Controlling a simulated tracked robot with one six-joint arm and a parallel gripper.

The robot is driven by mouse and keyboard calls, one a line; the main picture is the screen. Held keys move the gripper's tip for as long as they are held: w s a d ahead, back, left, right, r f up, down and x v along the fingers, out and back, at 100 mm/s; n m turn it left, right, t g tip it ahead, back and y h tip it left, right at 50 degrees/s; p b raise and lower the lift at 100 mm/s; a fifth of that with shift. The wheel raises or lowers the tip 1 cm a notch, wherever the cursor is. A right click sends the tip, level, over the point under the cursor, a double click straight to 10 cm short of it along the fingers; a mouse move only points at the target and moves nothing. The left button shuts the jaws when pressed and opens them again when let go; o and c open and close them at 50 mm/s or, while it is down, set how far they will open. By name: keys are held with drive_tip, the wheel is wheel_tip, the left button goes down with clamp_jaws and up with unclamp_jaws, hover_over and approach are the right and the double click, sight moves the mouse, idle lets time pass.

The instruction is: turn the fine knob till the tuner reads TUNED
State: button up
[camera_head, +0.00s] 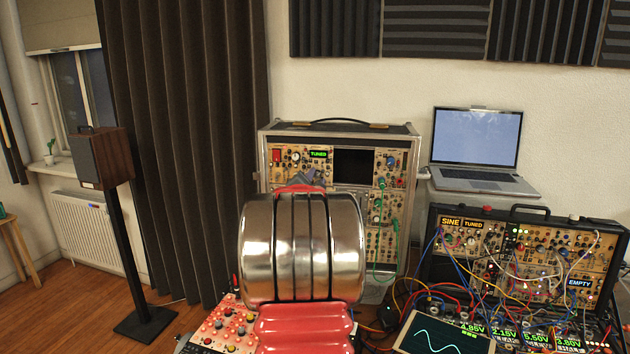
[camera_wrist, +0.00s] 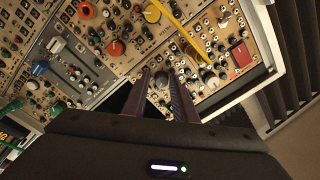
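The tall synth case (camera_head: 398,132) stands in the middle of the head view. Its small tuner display (camera_head: 318,154) shows TUNED in green. My gripper (camera_head: 305,178) is in front of its panel, mostly hidden behind my arm. In the wrist view my gripper (camera_wrist: 160,76) has its two dark fingers apart and pointing at the panel. A dark round knob (camera_wrist: 160,81) shows between the fingertips; I cannot tell whether they touch it. A pale knob (camera_wrist: 208,77) lies to the right of the fingers. No label shows which knob is the fine one.
A yellow strip (camera_wrist: 188,35) crosses the panel near my fingers. Green cables (camera_head: 376,225) hang right of my arm.

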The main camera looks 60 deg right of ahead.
drive_tip(key=shift+o, duration=1)
drive_tip(key=shift+a+r, duration=0.1)
drive_tip(key=shift+a, duration=0.1)
drive_tip(key=v, duration=1.3)
drive_tip(key=shift+a, duration=0.2)
drive_tip(key=shift+s, duration=0.1)
